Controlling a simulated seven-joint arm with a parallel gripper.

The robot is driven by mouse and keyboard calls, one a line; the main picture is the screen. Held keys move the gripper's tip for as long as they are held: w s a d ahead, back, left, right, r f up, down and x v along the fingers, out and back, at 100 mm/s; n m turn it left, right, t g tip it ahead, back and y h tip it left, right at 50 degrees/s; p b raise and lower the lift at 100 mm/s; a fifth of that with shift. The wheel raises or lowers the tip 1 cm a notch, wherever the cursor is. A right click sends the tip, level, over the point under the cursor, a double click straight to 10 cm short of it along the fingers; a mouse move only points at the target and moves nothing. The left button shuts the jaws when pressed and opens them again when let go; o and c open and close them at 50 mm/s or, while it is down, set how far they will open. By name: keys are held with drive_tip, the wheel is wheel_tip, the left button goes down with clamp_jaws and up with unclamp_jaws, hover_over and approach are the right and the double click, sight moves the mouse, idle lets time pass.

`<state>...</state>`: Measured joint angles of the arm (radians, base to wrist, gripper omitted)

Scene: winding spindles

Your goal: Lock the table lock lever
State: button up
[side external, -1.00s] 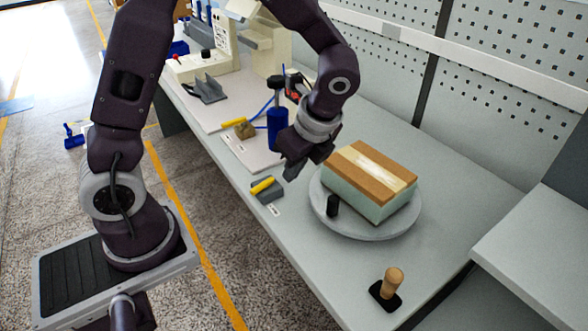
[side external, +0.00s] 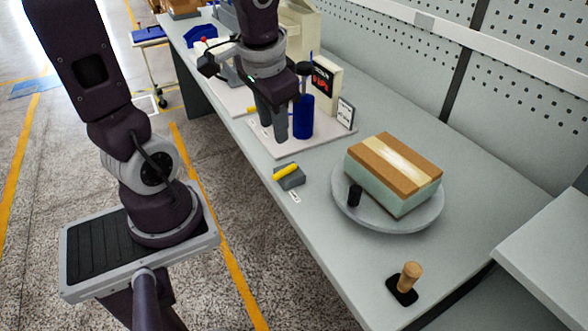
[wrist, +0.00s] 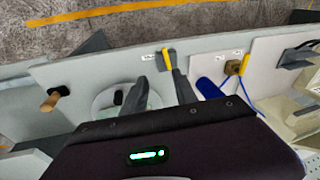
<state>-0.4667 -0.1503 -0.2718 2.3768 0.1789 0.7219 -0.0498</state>
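The lock lever is most likely the yellow handle (side external: 286,170) on a small grey block (side external: 292,182) at the table's front edge, with a white label beside it. The yellow handle (wrist: 163,56) also shows in the wrist view, pointing away from the table edge area beyond my fingertips. My gripper (side external: 273,133) points down, empty, with its fingers apart. In the side view it is beyond the lever, in front of the blue spindle (side external: 303,118). In the wrist view the fingers (wrist: 160,88) reach towards the lever without touching it.
A round turntable (side external: 372,222) with a black knob (side external: 355,196) carries a brown and green box (side external: 396,178) to the right. A wooden-handled lever (side external: 410,276) stands near the near corner. A white panel (side external: 322,141) lies under the spindle. Clear table surrounds the lever.

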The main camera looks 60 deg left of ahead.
drive_tip(key=g+h, duration=0.2)
hover_over(279, 172)
drive_tip(key=shift+n, duration=0.4)
wheel_tip(279, 172, down, 10)
drive_tip(key=shift+d+r, duration=0.1)
drive_tip(key=shift+r, duration=0.15)
wheel_tip(279, 172, down, 7)
drive_tip(key=shift+f, duration=0.1)
clamp_jaws()
